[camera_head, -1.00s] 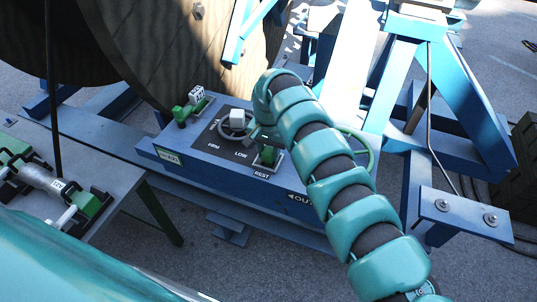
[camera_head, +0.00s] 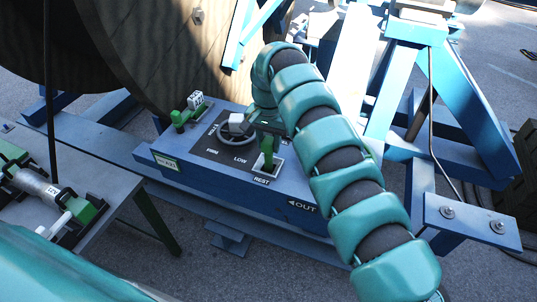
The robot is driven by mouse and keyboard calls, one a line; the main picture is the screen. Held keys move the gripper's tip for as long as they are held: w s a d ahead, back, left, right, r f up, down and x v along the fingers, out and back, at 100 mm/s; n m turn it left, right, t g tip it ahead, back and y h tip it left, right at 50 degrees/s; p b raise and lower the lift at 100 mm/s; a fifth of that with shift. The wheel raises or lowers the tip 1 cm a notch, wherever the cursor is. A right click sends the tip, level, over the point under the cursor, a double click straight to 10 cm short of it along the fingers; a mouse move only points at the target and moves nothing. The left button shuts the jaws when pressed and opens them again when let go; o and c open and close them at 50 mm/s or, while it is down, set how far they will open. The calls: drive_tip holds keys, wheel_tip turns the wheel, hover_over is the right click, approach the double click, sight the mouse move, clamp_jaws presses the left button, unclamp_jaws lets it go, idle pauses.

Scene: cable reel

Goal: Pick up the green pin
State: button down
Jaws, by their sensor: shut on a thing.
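The green pin (camera_head: 267,152) is upright at the REST socket (camera_head: 273,171), near the right of the blue control box. My gripper (camera_head: 268,131) comes down from above and is shut on the pin's upper part. The pin's lower part shows below the jaws. I cannot tell whether its tip is still inside the socket or just above it. My teal arm hides part of the box on the right.
A dial with a white knob (camera_head: 237,122) is beside the gripper on the left. A green fitting with a white tag (camera_head: 191,110) is at the box's back left. A grey table (camera_head: 115,190) with green-ended parts is at the left. A wooden reel (camera_head: 150,50) stands behind.

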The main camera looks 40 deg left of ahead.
wheel_tip(320, 180, up, 12)
drive_tip(key=p, duration=0.4)
idle(0.7)
